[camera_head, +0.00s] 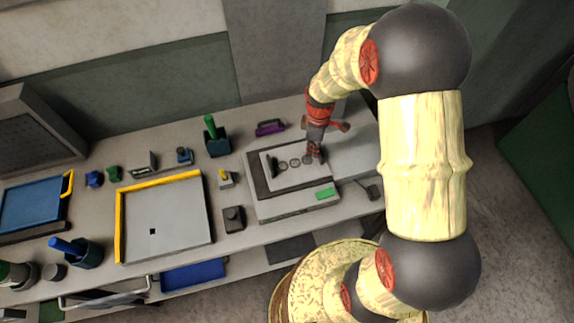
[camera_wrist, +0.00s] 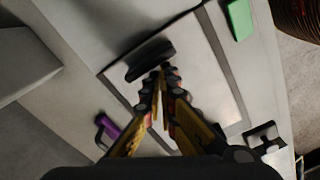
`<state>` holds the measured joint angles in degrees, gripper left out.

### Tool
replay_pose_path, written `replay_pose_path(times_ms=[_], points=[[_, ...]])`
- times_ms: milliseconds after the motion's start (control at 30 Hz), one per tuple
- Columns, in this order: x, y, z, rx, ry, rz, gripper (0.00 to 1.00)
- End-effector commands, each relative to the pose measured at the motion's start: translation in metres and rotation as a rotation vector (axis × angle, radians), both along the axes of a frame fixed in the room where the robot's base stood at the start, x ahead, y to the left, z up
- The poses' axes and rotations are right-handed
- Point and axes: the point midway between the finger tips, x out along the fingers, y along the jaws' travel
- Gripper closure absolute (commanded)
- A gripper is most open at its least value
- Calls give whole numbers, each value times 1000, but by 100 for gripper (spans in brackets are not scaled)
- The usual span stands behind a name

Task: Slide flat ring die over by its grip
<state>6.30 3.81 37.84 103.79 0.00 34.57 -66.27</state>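The flat ring die is a thin pale plate (camera_head: 288,178) with dark rings along it, lying on the grey press bed in the head view. Its pale surface (camera_wrist: 207,88) also shows in the wrist view, where my fingers hide the rings. A black bar-shaped grip (camera_wrist: 148,61) stands near the plate's end. My gripper (camera_head: 314,156) is over the right end of the die. In the wrist view my two fingertips (camera_wrist: 161,71) are drawn together right at the grip's near side. They look shut, with nothing clearly between them; contact with the grip is unclear.
A green block (camera_head: 325,193) lies on the bed's front part. A smooth pale panel (camera_head: 352,155) extends to the right. A purple handled item (camera_head: 270,127) lies behind the bed. A dark block (camera_head: 233,217) and a yellow-edged tray (camera_head: 170,215) stand to the left.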

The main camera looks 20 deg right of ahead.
Motion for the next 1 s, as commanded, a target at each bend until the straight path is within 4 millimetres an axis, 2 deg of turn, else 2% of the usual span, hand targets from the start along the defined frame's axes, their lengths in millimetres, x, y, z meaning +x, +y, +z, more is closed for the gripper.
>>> replay_pose_path(times_ms=[1000], points=[[0,-46,0,0,0,-1,100]])
